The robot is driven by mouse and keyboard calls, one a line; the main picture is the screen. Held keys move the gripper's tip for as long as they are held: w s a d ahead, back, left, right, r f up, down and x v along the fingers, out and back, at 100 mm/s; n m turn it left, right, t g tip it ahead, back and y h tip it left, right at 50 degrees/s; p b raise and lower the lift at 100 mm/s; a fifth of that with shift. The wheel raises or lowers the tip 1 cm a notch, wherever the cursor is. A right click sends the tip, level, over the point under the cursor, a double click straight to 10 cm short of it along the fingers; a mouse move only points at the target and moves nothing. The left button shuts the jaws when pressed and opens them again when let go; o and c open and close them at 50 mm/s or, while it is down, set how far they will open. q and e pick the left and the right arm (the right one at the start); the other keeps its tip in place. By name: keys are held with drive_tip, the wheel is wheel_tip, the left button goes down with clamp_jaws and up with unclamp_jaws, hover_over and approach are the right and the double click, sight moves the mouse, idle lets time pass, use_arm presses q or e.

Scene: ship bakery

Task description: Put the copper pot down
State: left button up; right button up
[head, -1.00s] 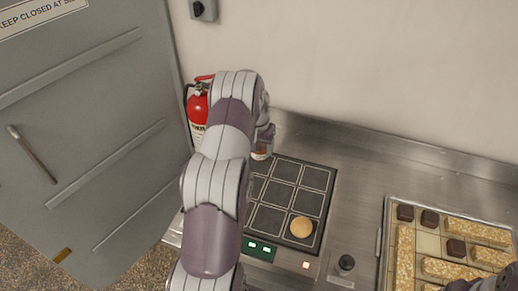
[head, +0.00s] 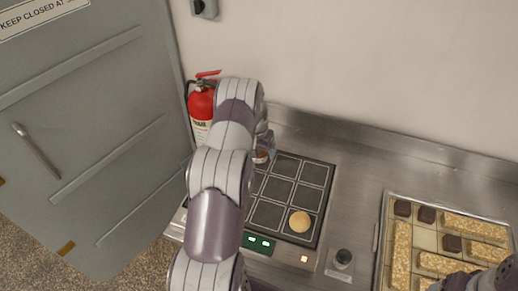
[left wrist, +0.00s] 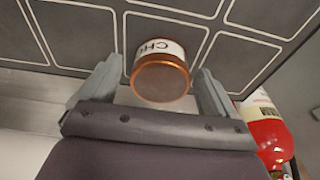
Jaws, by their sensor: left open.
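The copper pot (left wrist: 161,80) shows in the left wrist view between the fingers of my left gripper (left wrist: 159,66), with a copper rim and a white label reading "CH". The fingers are open, with a small gap on each side of the pot. In the head view the pot (head: 262,156) is mostly hidden behind my left gripper (head: 266,142), at the back left of the dark grid board (head: 270,215). I cannot tell exactly which cell it is over. My right gripper (head: 470,283) is only partly in view at the bottom right; its fingers cannot be made out.
A round golden bun (head: 299,221) sits in the front right cell. Several grid cells are empty. A tray (head: 378,245) of bars and dark squares stands at the right. A red fire extinguisher (head: 201,104) stands behind my left arm. A black knob (head: 343,257) is at the front.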

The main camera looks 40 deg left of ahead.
use_arm(q)
drive_tip(key=shift+r, duration=0.25)
wheel_tip(320, 180, up, 11)
drive_tip(key=s+d+b, duration=0.1)
drive_tip(key=s+b, duration=0.1)
drive_tip(key=b, duration=0.2)
drive_tip(key=s+d+r+m, duration=0.1)
drive_tip(key=s+d+r, duration=0.15)
drive_tip(key=d, duration=0.55)
drive_tip(key=s+d+r+m, duration=0.1)
drive_tip(key=s+d, duration=0.3)
drive_tip(key=d, duration=0.4)
drive_tip(key=s+d+f+m+b, duration=0.1)
drive_tip(key=s+d+f+b, duration=0.1)
drive_tip(key=s+d, duration=0.6)
drive_tip(key=s, duration=0.6)
drive_tip(key=shift+d+m+h, duration=0.3)
drive_tip(key=shift+m, duration=0.1)
drive_tip(key=shift+f, duration=0.15)
